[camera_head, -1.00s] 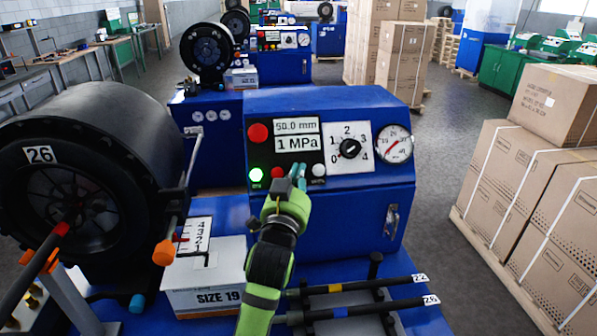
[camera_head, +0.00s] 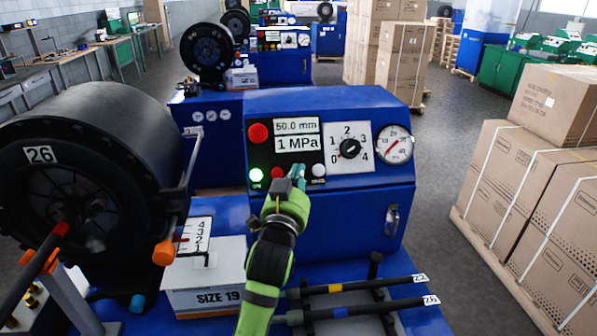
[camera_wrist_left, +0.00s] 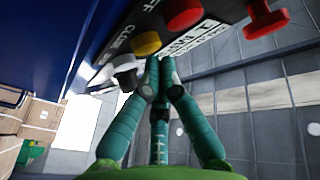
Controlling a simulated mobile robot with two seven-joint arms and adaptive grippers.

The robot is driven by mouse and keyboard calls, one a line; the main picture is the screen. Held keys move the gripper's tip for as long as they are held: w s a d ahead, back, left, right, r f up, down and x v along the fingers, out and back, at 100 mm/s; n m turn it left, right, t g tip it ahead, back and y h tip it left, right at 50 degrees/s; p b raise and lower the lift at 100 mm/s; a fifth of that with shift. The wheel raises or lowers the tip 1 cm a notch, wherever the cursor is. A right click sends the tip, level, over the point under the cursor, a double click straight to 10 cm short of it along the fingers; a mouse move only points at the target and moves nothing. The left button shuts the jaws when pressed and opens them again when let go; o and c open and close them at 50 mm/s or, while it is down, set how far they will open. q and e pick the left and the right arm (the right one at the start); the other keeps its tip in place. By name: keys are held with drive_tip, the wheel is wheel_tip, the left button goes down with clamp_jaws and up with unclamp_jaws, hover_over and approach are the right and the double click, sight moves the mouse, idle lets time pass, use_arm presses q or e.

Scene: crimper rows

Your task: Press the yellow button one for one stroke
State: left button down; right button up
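The yellow button (camera_wrist_left: 146,43) shows in the left wrist view on the dark control panel, between a red button (camera_wrist_left: 183,12) and a white button (camera_wrist_left: 125,66). In the head view the yellow button is hidden behind my fingertips. My left gripper (camera_head: 297,174) is in front of the lower panel edge, its teal fingers drawn together with nothing between them. In the left wrist view the fingertips (camera_wrist_left: 160,66) are close beside the yellow button. I cannot tell whether they touch it. My right gripper is not in view.
Below are a white box (camera_head: 204,275) and black rods (camera_head: 350,287). Cartons (camera_head: 540,200) stand right.

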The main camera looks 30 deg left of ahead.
use_arm(q)
drive_tip(key=shift+w+a+f, duration=0.25)
drive_tip(key=shift+w, duration=0.05)
idle(0.7)
drive_tip(key=shift+s+d+r, duration=0.1)
drive_tip(key=shift+s+d+r+p, duration=0.35)
drive_tip(key=shift+s+r+p, duration=0.05)
drive_tip(key=shift+s+p, duration=0.15)
drive_tip(key=shift+w, duration=0.1)
drive_tip(key=s+d+r+p, duration=0.2)
drive_tip(key=s+p, duration=0.1)
drive_tip(key=shift+s+d+r, duration=0.2)
drive_tip(key=shift+d+r, duration=0.05)
drive_tip(key=shift+r, duration=0.1)
